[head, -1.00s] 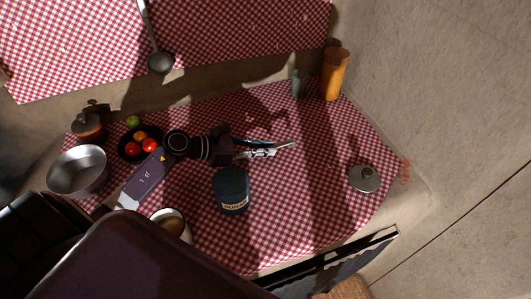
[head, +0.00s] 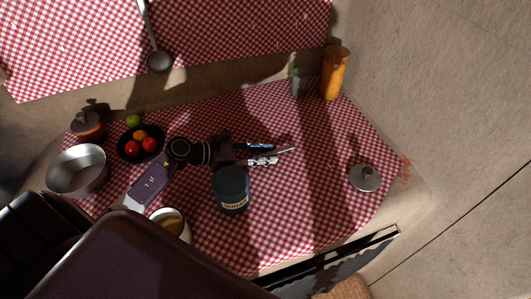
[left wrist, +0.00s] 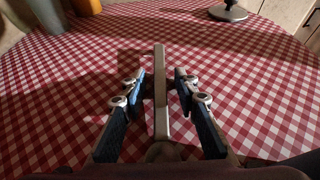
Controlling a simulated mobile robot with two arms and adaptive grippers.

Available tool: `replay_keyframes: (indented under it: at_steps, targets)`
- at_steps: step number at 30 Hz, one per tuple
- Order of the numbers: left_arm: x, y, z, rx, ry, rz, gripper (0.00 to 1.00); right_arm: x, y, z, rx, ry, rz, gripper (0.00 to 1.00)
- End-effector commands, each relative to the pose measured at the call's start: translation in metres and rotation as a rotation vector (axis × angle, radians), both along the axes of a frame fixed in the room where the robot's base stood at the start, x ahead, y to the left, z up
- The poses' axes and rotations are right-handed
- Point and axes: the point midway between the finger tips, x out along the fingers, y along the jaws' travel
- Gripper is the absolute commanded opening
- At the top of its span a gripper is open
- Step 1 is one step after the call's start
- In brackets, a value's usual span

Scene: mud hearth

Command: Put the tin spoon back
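The tin spoon (left wrist: 160,95) shows in the left wrist view as a long pale handle between my left gripper's fingers, with a gap on each side. Its near end is partly hidden by the palm. In the head view its thin handle tip (head: 288,150) sticks out beyond the fingers. My left gripper (head: 272,153) is open around the spoon, above the checked cloth; it also shows in the left wrist view (left wrist: 160,85). I cannot tell whether the spoon touches the cloth. A dark tin labelled sugar (head: 232,190) stands just below the gripper in the head view. My right gripper is not visible.
An orange cylinder (head: 335,75) and a grey-green cup (head: 299,84) stand at the back. A fruit bowl (head: 128,141), metal pot (head: 78,171) and pale mug (head: 171,219) are left. A ladle (head: 158,61) hangs behind. Cloth right of the gripper is clear.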

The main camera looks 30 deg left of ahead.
Motion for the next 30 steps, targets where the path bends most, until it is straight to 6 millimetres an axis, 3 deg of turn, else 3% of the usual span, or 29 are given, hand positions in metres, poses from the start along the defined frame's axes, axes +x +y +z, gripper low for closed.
replay_keyframes:
  at_steps: [5,8,18,24,30]
  targets:
    - [0.0,0.0,0.007,-0.001,0.0,0.0,0.28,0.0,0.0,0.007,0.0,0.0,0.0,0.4]
    - [-0.012,0.011,0.006,0.003,0.002,0.002,0.28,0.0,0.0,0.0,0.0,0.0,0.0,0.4]
    - [-0.062,0.055,0.034,0.002,0.004,0.0,0.28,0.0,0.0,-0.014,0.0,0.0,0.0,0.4]
    - [-0.079,0.07,0.045,0.001,0.001,0.0,0.28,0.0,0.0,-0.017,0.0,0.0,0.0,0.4]
    - [-0.083,0.074,0.049,0.0,0.0,-0.001,0.28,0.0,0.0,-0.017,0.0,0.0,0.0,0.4]
